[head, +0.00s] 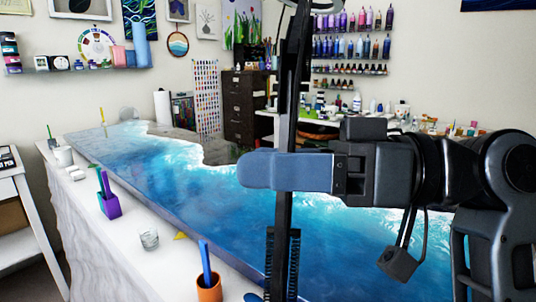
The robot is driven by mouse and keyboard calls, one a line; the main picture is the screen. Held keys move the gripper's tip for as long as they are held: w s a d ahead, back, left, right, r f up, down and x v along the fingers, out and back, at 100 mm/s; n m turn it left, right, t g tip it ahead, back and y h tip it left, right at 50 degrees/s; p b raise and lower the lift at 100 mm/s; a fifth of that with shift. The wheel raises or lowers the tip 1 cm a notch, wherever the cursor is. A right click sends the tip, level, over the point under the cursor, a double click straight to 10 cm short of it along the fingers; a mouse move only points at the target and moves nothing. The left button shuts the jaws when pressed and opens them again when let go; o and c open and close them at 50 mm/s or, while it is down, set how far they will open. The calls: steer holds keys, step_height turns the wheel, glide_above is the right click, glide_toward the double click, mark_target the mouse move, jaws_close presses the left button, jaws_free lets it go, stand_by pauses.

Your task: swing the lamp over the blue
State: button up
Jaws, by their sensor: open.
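The lamp shows as a black upright arm (291,90) with springs low down, and part of a round head (318,5) is cut off by the top edge. The blue resin surface (165,175), glossy with white wave-like streaks, runs from back left to front right behind the lamp arm. My gripper (245,169) reaches in from the right with its blue-grey fingers level and pointing left. It is open, but the fingers overlap in this side view. They cross in front of the lamp arm; I cannot tell whether they straddle or touch it.
A dark cabinet (245,105) and paint shelves (352,47) are behind. Air above the resin's left part is clear.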

steer(key=shift+a, duration=0.4)
steer(key=shift+c, duration=0.3)
jaws_close()
